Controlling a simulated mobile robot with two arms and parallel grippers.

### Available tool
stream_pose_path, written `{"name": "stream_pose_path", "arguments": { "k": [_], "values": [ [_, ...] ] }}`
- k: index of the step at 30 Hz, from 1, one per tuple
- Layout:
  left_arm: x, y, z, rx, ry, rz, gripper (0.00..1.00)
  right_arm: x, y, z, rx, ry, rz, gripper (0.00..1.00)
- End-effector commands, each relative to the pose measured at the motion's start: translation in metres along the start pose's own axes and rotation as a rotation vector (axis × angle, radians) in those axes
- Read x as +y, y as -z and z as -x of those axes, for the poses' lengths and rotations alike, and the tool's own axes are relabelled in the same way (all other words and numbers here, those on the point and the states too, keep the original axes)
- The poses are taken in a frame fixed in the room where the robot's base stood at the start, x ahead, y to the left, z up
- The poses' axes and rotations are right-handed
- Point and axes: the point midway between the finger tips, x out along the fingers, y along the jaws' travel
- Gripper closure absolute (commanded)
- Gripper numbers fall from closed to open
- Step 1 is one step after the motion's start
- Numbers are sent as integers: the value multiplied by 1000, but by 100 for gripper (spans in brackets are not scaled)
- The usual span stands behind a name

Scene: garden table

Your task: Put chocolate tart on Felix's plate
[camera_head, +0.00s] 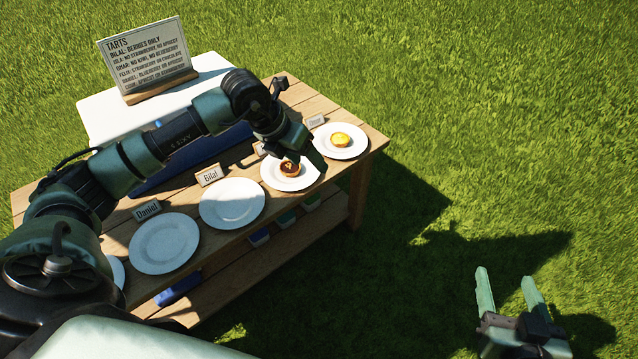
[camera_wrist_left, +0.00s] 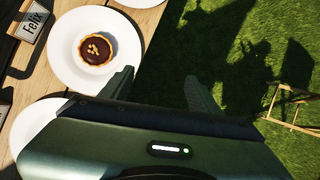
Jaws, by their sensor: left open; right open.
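The chocolate tart (camera_head: 291,170), dark with pale pieces on top, sits on a white plate (camera_head: 272,181). In the left wrist view the tart (camera_wrist_left: 98,36) lies near the middle of the plate (camera_wrist_left: 72,75), beside a name card reading Felix (camera_wrist_left: 32,22). My left gripper (camera_head: 307,161) is open and empty, close to the tart. In the left wrist view its fingertips (camera_wrist_left: 160,85) are spread apart beyond the plate's grass-side edge, with the tart outside them. My right gripper (camera_head: 506,276) is open and empty over the grass.
A yellow tart (camera_head: 340,140) sits on the far plate. Bilal's plate (camera_head: 232,204) and Daniel's plate (camera_head: 164,244) are empty. The tarts sign (camera_head: 147,60) stands at the back. Name cards line the wooden table (camera_head: 368,140). Open grass lies to the right.

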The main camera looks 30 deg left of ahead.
Motion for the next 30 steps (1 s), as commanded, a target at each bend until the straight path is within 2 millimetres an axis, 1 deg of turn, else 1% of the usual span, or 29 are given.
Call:
{"name": "stream_pose_path", "arguments": {
  "k": [1, 2, 3, 5, 6, 8, 9, 10, 11, 12, 13, 14, 15, 16, 17, 18, 20, 21, 24, 25, 27, 30],
  "values": [
    [-46, 10, -15, -6, 146, -7, 38, 0, 0, 0, 0, 0, 0, 39],
    [-75, 14, -19, -17, 244, -3, 38, 0, 0, 0, 1, 0, 0, 39],
    [-116, 20, -20, -36, 383, 12, 38, 0, 0, 0, 1, 0, 0, 39],
    [-178, 28, -12, -71, 609, 63, 38, 0, 0, 0, 1, 0, 0, 39],
    [-216, 31, 1, -99, 768, 122, 38, 0, 0, 0, 2, 0, 0, 39],
    [-268, 30, 34, -156, 1029, 271, 38, 0, 0, 0, 2, 0, 0, 39],
    [-289, 23, 61, -201, 1197, 411, 38, 0, 0, 0, 2, 0, 0, 39],
    [-296, 16, 80, -235, 1305, 530, 38, 0, 0, 0, 2, 0, 0, 39],
    [-297, 9, 97, -267, 1400, 664, 38, 0, 0, 0, 2, 0, 0, 39],
    [-289, -1, 113, -306, 1502, 859, 38, 0, 1, 0, 3, 0, 0, 39],
    [-277, -7, 121, -333, 1559, 1016, 38, 0, 1, 0, 3, 0, 0, 39],
    [-262, -11, 123, -354, 1598, 1181, 38, 0, 1, 0, 3, 0, 0, 39],
    [-241, -12, 120, -371, 1623, 1402, 38, 0, 1, 0, 3, 0, 0, 39],
    [-224, -9, 114, -377, 1623, 1566, 38, 0, 1, 0, 3, 0, 0, 39],
    [-209, -3, 104, -376, 1607, 1724, 38, 0, 1, 0, 3, 0, 0, 39],
    [-191, 8, 90, -363, 1569, 1920, 38, 0, 1, 0, 3, 0, 0, 39],
    [-174, 30, 68, -325, 1488, 2170, 38, 0, 1, 0, 3, 0, 0, 39],
    [-167, 46, 55, -292, 1426, 2306, 38, 0, 1, 0, 3, 0, 0, 39],
    [-162, 78, 33, -210, 1293, 2535, 38, 0, 1, 0, 4, 0, 0, 39],
    [-162, 85, 29, -190, 1265, 2577, 38, 0, 1, 0, 4, 0, 0, 39],
    [-162, 96, 23, -159, 1218, 2638, 38, 0, 1, 0, 4, 0, 0, 39],
    [-163, 100, 20, -144, 1197, 2661, 38, 0, 1, 0, 4, 0, 0, 39]
  ]
}}
